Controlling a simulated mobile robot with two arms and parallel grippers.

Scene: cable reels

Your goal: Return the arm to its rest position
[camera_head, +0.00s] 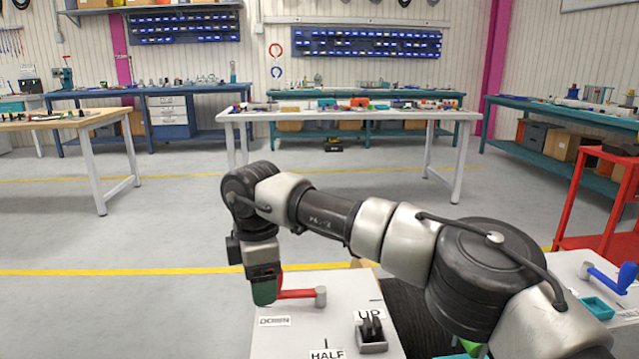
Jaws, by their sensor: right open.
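My right arm reaches in from the lower right and bends down at the wrist. My right gripper (265,291) points downward at the left end of a red lever (300,293) on a white panel (290,338). The gripper is open and holds nothing that I can see. It overlaps the lever's left end in the picture, so I cannot tell whether they touch. A black switch (371,334) sits on the panel by labels reading "UP" and "HALF". My left gripper is out of view.
A second white panel with a blue handle (611,277) and a teal tray (597,307) is at right. A red cart (590,205) stands behind it. A white table (350,114) and a wooden-topped table (60,119) stand farther back. The floor at left is clear.

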